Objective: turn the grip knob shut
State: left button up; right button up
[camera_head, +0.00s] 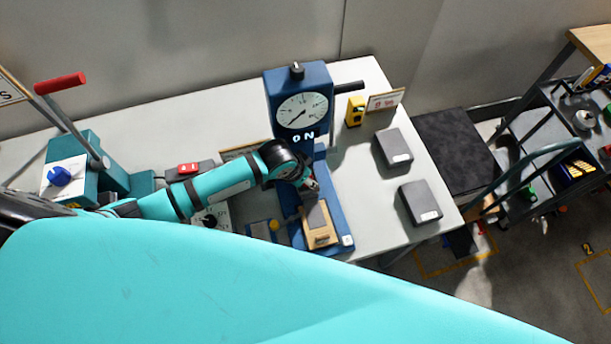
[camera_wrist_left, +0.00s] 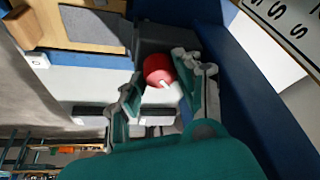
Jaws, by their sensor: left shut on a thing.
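The grip knob (camera_wrist_left: 158,70) is red with a white mark on its face, in the left wrist view. It sits on a dark block of the blue test machine (camera_head: 320,75), which has a round dial and a lit "ON" in the head view. My left gripper (camera_wrist_left: 158,75) is shut on the knob, one finger on each side. In the head view my left gripper (camera_head: 309,185) reaches in front of the machine's column and mostly hides the knob. A wooden block with a grey pad (camera_head: 320,225) sits on the machine's blue base. My right gripper is not in view.
Left on the table (camera_head: 215,115) stands a green machine (camera_head: 95,165) with a blue knob and a red-handled lever. Two grey boxes (camera_head: 393,148) (camera_head: 420,202) and a yellow device (camera_head: 355,111) lie to the right. A cart (camera_head: 560,150) stands beyond the table.

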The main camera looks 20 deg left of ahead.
pick_arm(q)
jog(key=shift+m, duration=0.3)
jog(key=o, duration=1.1)
jog(key=shift+o, duration=0.2)
jog(key=v, duration=1.2)
jog(key=shift+a, duration=0.2)
